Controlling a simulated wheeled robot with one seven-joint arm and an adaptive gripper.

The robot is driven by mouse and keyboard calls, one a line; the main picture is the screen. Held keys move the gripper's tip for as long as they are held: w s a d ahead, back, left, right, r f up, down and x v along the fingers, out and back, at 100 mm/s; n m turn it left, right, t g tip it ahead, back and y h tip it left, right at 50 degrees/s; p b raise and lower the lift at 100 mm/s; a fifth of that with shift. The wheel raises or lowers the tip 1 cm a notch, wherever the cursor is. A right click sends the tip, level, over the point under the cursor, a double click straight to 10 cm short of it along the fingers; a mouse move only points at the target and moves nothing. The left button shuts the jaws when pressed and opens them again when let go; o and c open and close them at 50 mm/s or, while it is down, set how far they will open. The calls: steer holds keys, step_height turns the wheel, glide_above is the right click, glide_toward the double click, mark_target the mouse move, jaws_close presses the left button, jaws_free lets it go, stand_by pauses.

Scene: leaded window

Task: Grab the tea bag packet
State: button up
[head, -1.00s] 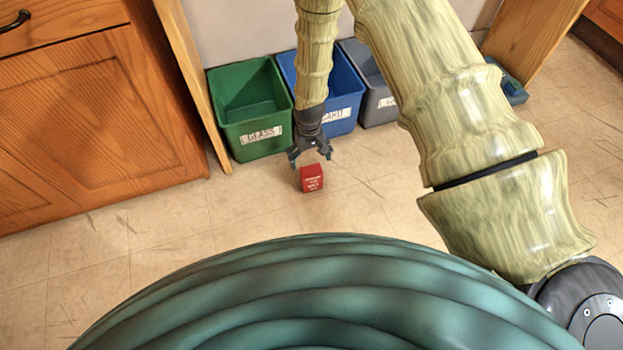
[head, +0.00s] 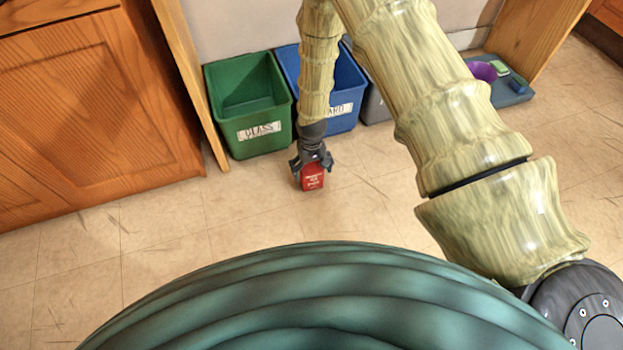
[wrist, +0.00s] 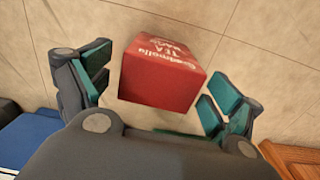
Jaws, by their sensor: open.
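The tea bag packet (head: 313,178) is a small red box with white lettering, standing on the tiled floor in front of the bins. It also shows in the wrist view (wrist: 160,75), where part of the lettering reads "TEA". My gripper (head: 312,164) is just above and around the packet in the head view. In the wrist view my gripper (wrist: 160,95) is open, with one teal-padded finger on each side of the packet. A gap shows at the left finger and a narrower one at the right.
A green bin (head: 252,132) labelled glass and a blue bin (head: 343,118) stand behind the packet, with a grey bin (head: 376,108) partly hidden by my arm. A wooden cabinet (head: 90,110) is at left. A blue-grey tray (head: 512,92) with a purple item is at right.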

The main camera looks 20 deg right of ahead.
steer(key=c, duration=1)
steer(key=shift+r, duration=0.1)
